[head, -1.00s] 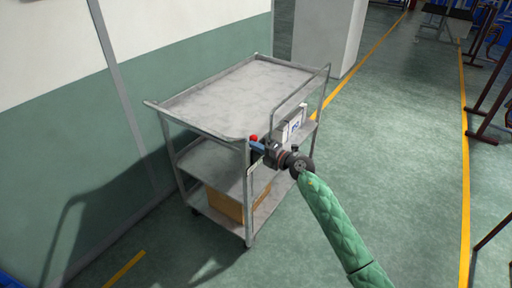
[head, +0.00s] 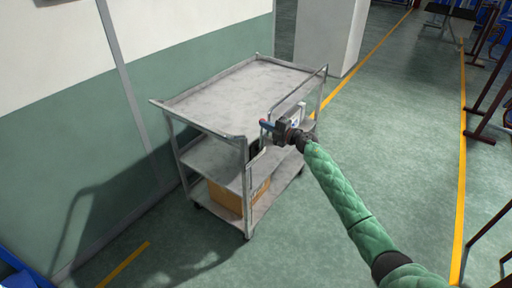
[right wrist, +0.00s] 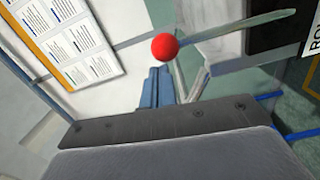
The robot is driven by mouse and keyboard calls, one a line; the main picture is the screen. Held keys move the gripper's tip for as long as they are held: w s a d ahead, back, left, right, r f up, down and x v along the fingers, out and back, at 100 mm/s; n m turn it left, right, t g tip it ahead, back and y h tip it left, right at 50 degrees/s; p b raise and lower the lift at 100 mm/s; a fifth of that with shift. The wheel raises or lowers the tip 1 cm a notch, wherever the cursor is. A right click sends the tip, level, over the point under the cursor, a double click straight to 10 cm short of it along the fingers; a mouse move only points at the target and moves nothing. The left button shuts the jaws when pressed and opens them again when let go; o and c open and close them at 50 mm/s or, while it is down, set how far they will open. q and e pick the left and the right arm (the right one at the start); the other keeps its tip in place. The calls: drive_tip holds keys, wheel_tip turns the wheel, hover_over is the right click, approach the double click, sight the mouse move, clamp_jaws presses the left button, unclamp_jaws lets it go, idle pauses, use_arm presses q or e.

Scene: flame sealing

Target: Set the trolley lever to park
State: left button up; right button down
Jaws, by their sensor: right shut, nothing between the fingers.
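The grey trolley (head: 200,132) stands beside the wall. Its lever ends in a red ball knob (head: 262,122), which shows near the trolley's near right corner post. In the right wrist view the red knob (right wrist: 165,47) sits on a thin rod (right wrist: 235,37) running off to the right, towards a dark plate (right wrist: 283,22). My right gripper (head: 267,125) is shut and empty, with its blue fingertips close to the knob. In the right wrist view the fingers (right wrist: 158,80) are together just below the knob; I cannot tell if they touch it. My left gripper is not in view.
A cardboard box (head: 226,196) sits on the trolley's bottom shelf. A white label board (head: 297,115) is on the trolley's right side, partly behind my gripper. A pale pillar (head: 330,35) stands behind.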

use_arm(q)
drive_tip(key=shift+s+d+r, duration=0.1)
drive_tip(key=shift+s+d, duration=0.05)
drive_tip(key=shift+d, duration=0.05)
use_arm(e)
drive_tip(key=w+d+f+m, duration=0.1)
drive_tip(key=w+d+m, duration=0.3)
drive_tip(key=w, duration=0.2)
drive_tip(key=shift+w+d, duration=0.25)
drive_tip(key=shift+d, duration=0.15)
